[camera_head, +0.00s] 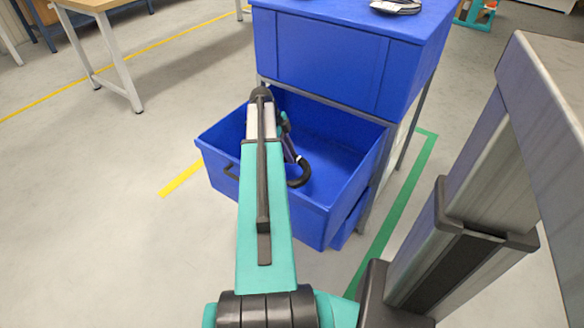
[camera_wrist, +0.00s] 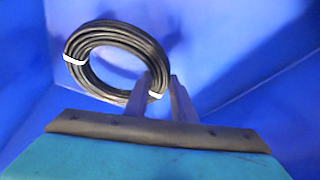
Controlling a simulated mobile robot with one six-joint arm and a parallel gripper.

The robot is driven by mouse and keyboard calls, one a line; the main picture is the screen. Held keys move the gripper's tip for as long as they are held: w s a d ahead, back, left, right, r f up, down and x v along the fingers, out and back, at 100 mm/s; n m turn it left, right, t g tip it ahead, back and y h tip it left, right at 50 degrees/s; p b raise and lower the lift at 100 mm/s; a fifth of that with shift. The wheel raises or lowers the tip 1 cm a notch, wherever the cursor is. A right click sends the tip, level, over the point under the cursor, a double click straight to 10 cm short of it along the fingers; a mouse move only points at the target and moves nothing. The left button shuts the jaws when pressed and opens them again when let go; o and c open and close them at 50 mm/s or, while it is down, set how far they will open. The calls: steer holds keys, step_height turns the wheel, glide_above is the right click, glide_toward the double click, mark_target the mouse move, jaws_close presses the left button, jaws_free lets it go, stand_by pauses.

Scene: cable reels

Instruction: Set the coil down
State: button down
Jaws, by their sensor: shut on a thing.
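The black coil (camera_wrist: 110,32) is a ring of cable with white ties, seen in the wrist view. My gripper (camera_wrist: 158,84) is shut on its near right edge, close to a white tie. The rest of the ring sticks out beyond the fingers. Blue walls of an open drawer (camera_head: 345,178) surround it. In the head view my arm reaches down into this drawer, and a black curve of the coil (camera_head: 304,174) shows beside the arm. My arm hides the rest. I cannot tell whether the coil touches the drawer floor.
The drawer sits low under a blue cabinet (camera_head: 320,62), which overhangs its back. Another coil (camera_head: 396,6) lies on the cabinet top. The right part of the drawer looks empty. A wooden table (camera_head: 92,4) stands at the upper left, with clear floor before it.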

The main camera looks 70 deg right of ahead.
steer(key=shift+f, duration=1.6)
steer(key=shift+f+b, duration=0.1)
steer(key=shift+b, duration=0.2)
steer(key=shift+f+b, duration=0.45)
steer(key=shift+f, duration=1.3)
steer(key=c, duration=1.5)
jaws_free()
steer(key=shift+f, duration=0.1)
steer(key=p+v, duration=0.3)
steer(key=v, duration=0.9)
steer(key=shift+r, duration=0.25)
